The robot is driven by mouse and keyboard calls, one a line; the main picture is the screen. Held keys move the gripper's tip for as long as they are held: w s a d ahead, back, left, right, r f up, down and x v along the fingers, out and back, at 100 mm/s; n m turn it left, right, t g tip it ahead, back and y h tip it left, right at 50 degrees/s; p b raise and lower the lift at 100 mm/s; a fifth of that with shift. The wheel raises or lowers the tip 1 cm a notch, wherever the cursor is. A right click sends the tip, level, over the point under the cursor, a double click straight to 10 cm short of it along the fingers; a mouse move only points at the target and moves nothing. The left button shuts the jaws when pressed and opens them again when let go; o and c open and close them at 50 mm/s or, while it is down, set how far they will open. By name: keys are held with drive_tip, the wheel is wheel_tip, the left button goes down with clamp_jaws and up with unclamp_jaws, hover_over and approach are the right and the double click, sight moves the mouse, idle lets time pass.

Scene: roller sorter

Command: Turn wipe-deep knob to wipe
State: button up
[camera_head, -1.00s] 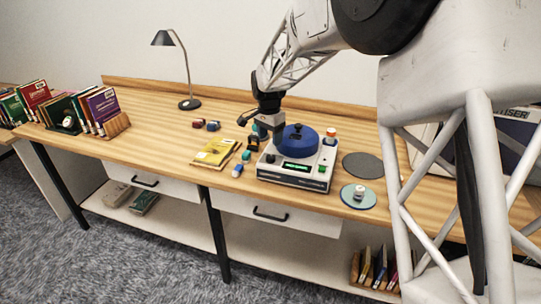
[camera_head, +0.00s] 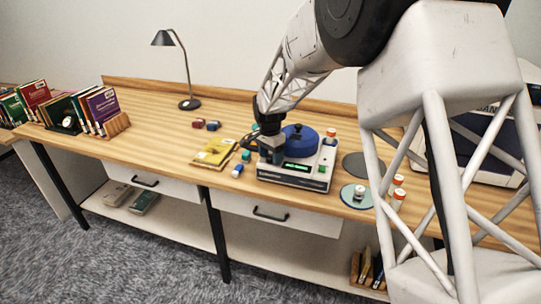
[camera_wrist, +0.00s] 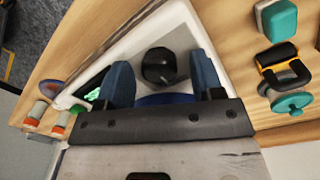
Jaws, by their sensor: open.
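The white machine (camera_head: 312,183) stands on the wooden bench with a blue round top (camera_head: 300,138) and a lit green display (camera_head: 297,166). My gripper (camera_head: 268,155) is low over its left front side. In the wrist view the machine's white casing (camera_wrist: 185,28) also shows. A dark round knob (camera_wrist: 158,66) sits on its grey panel, between the two open blue fingers in the picture. I cannot see whether the fingers touch it. The knob's labels and pointer cannot be read. In the head view my gripper hides the knob.
A yellow book (camera_head: 214,152) lies left of the machine, with small bottles and blocks between. A dark grey disc (camera_head: 364,165) and a blue-green disc (camera_head: 350,196) lie to the right. Orange-capped vials (camera_head: 398,188) stand further right. A desk lamp (camera_head: 189,103) stands at the back left.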

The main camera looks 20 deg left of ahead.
drive_tip(key=c, duration=0.9)
drive_tip(key=shift+n, duration=0.4)
drive_tip(key=n, duration=0.8)
idle(0.3)
drive_tip(key=o, duration=0.9)
